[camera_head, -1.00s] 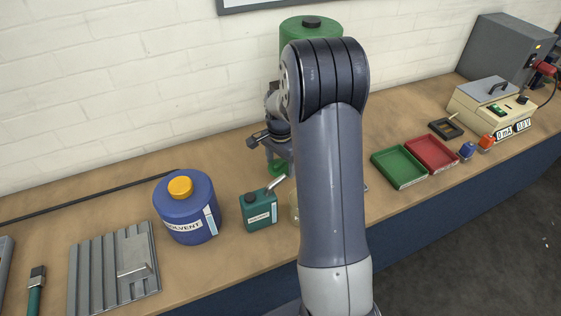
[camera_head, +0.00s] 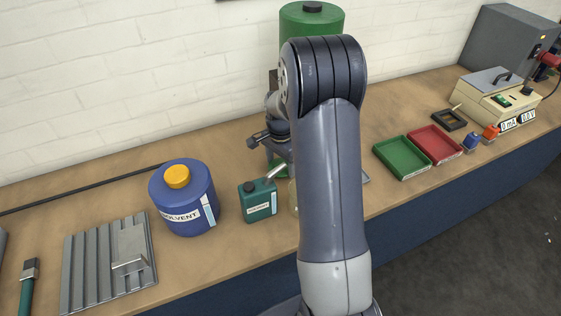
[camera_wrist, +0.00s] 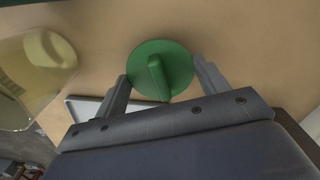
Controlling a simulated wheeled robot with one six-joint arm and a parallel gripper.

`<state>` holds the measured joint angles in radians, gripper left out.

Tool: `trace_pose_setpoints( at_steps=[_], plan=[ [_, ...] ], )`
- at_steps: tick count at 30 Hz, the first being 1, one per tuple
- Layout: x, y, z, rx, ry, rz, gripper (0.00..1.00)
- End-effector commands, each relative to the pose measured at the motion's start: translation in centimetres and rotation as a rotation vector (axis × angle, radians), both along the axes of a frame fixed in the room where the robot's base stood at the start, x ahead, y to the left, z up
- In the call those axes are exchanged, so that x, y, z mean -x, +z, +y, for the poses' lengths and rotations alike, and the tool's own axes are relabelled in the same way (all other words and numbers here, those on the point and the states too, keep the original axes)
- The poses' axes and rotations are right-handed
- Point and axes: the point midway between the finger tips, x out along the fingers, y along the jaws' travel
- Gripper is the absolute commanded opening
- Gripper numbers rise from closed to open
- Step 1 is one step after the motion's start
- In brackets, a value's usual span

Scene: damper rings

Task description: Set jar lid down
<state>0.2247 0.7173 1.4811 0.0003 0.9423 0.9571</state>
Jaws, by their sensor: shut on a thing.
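The jar lid (camera_wrist: 175,60) is a round green disc with a raised straight grip bar across it, seen in the wrist view. My gripper (camera_wrist: 160,72) is shut on it, one finger at each side of the disc. The lid appears just above the tan bench top, but I cannot tell whether it touches. A pale yellow see-through jar (camera_wrist: 28,85) is at the left of the wrist view, apart from the lid.
A pale flat tray (camera_wrist: 88,108) lies beside the lid, partly behind a finger. A green can (camera_head: 258,202) and blue solvent drum (camera_head: 184,203) stand left of my arm. Green (camera_head: 402,158) and red (camera_head: 435,145) trays lie to the right. Bare bench surrounds much of the lid.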

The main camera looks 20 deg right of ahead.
Motion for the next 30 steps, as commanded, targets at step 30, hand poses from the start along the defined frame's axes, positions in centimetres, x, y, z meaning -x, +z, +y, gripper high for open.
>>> trace_pose_setpoints(
  at_steps=[30],
  plan=[
    [0.01, -1.37, 0.01, 0.0, 0.0, 0.0, 0.75]
  ],
)
